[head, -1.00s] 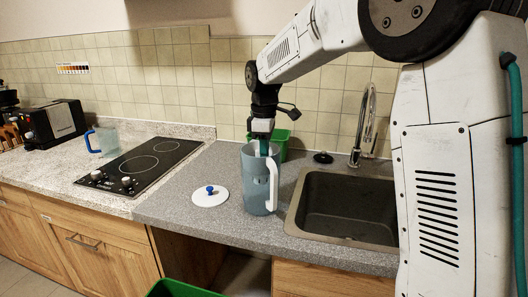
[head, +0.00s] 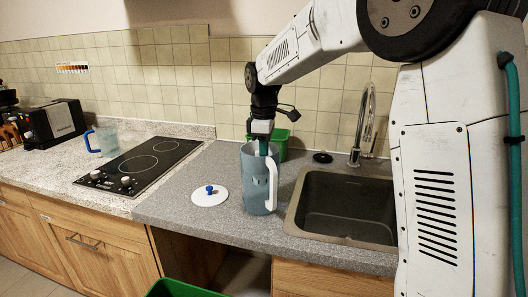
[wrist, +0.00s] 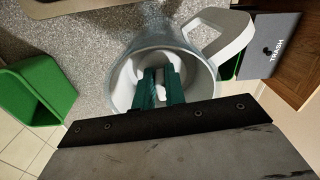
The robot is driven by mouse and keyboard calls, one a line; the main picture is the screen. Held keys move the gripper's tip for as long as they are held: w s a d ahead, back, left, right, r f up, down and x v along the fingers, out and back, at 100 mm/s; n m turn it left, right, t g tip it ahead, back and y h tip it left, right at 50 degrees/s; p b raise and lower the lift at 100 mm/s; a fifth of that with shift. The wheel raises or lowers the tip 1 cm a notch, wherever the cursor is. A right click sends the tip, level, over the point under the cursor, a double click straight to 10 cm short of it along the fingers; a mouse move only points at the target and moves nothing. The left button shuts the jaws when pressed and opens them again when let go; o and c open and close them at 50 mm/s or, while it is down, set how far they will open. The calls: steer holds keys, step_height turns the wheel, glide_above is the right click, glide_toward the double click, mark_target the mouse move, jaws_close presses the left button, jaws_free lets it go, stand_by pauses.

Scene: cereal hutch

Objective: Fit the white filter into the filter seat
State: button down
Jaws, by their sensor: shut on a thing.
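The clear grey-blue pitcher (head: 256,185) with a white handle stands upright on the grey counter, left of the sink. In the wrist view, the pitcher (wrist: 202,60) has a pale white filter seat (wrist: 127,78) inside it. My gripper (head: 263,149) points down into the pitcher's mouth. In the wrist view, my gripper's teal fingers (wrist: 160,88) are shut on the white filter (wrist: 161,92), of which only a small part shows between them. The fingers hide most of the filter and the seat's middle, so I cannot tell how deep the filter sits.
A white lid (head: 209,198) with a blue knob lies left of the pitcher. The sink (head: 345,205) and tap (head: 364,125) are to the right. A green container (head: 281,137) stands behind the pitcher. The cooktop (head: 140,165) and a blue-handled jug (head: 106,141) are farther left.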

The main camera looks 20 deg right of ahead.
steer(key=shift+f, duration=0.15)
stand_by(0.4)
steer(key=c, duration=1.4)
jaws_free()
step_height(320, 180, up, 8)
steer(key=shift+f, duration=0.15)
